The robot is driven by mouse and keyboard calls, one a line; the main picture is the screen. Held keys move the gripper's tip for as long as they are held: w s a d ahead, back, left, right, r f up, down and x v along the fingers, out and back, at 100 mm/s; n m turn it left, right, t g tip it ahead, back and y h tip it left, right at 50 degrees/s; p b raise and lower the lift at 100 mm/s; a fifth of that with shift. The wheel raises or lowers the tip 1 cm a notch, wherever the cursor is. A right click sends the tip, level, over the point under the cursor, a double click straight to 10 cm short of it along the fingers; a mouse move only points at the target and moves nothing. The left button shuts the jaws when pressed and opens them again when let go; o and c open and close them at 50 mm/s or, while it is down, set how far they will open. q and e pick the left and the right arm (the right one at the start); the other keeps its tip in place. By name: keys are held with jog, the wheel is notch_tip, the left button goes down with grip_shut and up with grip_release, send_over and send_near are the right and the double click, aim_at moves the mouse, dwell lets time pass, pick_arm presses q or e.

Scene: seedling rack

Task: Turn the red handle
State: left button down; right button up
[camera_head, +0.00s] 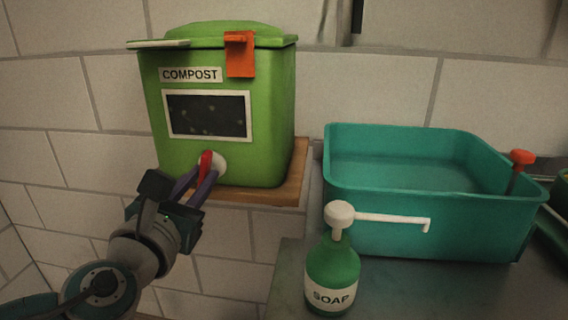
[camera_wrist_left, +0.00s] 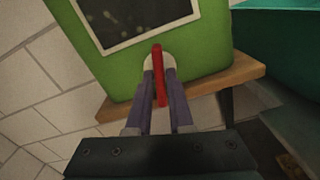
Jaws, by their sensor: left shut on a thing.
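The red handle (camera_head: 206,161) sticks out of a pale round mount (camera_head: 219,165) low on the front of the green compost bin (camera_head: 270,110). In the left wrist view the red handle (camera_wrist_left: 158,75) stands nearly upright between two purple fingers. My left gripper (camera_head: 200,182) comes in from the lower left and is shut on the handle, with a finger on either side; it also shows in the left wrist view (camera_wrist_left: 160,85). The fingers hide part of the handle and its mount. My right gripper is not in view.
The bin stands on a wooden shelf (camera_head: 263,197) against a tiled wall. A teal basin (camera_head: 430,220) and a green soap bottle (camera_head: 333,267) with a white pump stand at the right on a grey counter (camera_head: 385,290). An orange latch (camera_head: 240,55) hangs from the bin's lid.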

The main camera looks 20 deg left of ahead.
pick_arm(q)
jog(key=m+p, duration=0.1)
jog(key=m, duration=0.2)
jog(key=shift+r+m, duration=0.15)
jog(key=shift+m, duration=0.25)
jog(key=m+p, duration=0.2)
jog(key=m, duration=0.2)
jog(key=shift+m, duration=0.3)
jog(key=m+p, duration=0.1)
jog(key=m, duration=0.3)
jog(key=shift+p, duration=0.3)
jog(key=shift+m+p, duration=0.45)
jog(key=shift+m, duration=1.05)
jog(key=c, duration=0.9)
grip_release()
